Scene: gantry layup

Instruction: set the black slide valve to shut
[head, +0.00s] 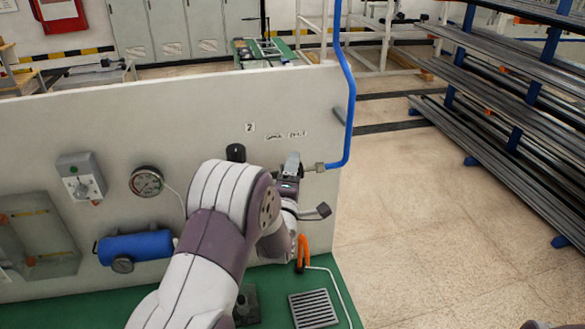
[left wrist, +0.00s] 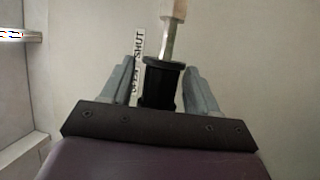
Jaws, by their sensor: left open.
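The black slide valve shows in the left wrist view as a black flanged sleeve (left wrist: 160,84) on a bright metal rod (left wrist: 168,40). A label on the panel beside it reads OPEN and SHUT; the sleeve lies alongside the OPEN end. My left gripper (left wrist: 160,70) is open, with one grey finger on each side of the sleeve. Whether the fingers touch it is not clear. In the head view my left gripper (head: 291,165) is at the panel (head: 200,120), below the small label, and hides most of the valve. My right gripper is not in view.
A blue pipe (head: 348,100) with a brass fitting (head: 320,167) runs right of my left gripper.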

